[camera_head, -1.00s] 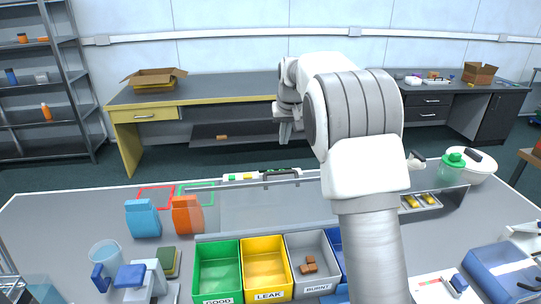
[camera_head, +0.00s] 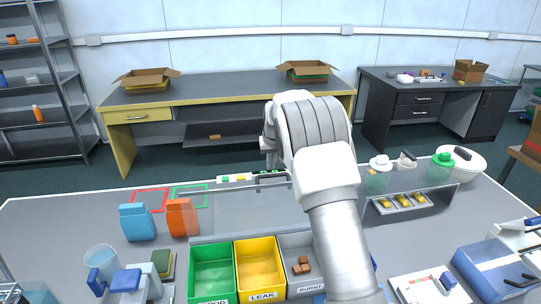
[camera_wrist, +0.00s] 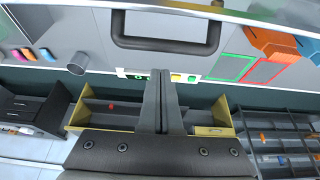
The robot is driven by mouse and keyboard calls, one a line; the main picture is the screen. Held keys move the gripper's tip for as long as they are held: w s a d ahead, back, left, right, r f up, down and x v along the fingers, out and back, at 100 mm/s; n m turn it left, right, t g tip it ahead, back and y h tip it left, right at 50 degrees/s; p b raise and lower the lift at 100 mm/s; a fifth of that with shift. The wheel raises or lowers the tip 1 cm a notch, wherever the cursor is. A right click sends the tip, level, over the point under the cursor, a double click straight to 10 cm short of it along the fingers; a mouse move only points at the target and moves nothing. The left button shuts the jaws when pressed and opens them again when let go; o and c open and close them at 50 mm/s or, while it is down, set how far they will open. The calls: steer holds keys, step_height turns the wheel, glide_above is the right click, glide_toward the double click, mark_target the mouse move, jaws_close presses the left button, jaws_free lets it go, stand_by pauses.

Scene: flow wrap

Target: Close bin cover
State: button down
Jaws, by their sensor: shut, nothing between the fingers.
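The bin cover (camera_head: 236,207) is a clear panel standing raised behind the row of bins, which are open on top. Its black handle (camera_head: 272,183) is at the upper edge. In the wrist view the handle (camera_wrist: 165,30) is a dark U-shaped bar, just above my fingertips in the picture. The green GOOD bin (camera_head: 212,268), yellow LEAK bin (camera_head: 260,264) and grey BURNT bin (camera_head: 301,246) stand side by side. A blue bin is mostly hidden by my arm. My gripper (camera_wrist: 159,78) is shut and empty, and appears apart from the handle. In the head view my arm hides its fingers.
A blue pouch (camera_head: 137,222) and an orange pouch (camera_head: 181,217) stand left of the cover. A holder with yellow items (camera_head: 403,201) and green-lidded jar (camera_head: 440,168) are to the right. Brown pieces (camera_head: 301,266) lie in the BURNT bin. Benches line the wall.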

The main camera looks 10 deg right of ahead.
steer(key=shift+s+f, duration=0.1)
steer(key=shift+s, duration=0.9)
steer(key=shift+s+d+b, duration=0.1)
steer(key=shift+s+b, duration=0.05)
steer(key=shift+b, duration=0.2)
steer(key=shift+s+t+b, duration=0.3)
steer(key=shift+s+b, duration=0.1)
steer(key=shift+b, duration=0.05)
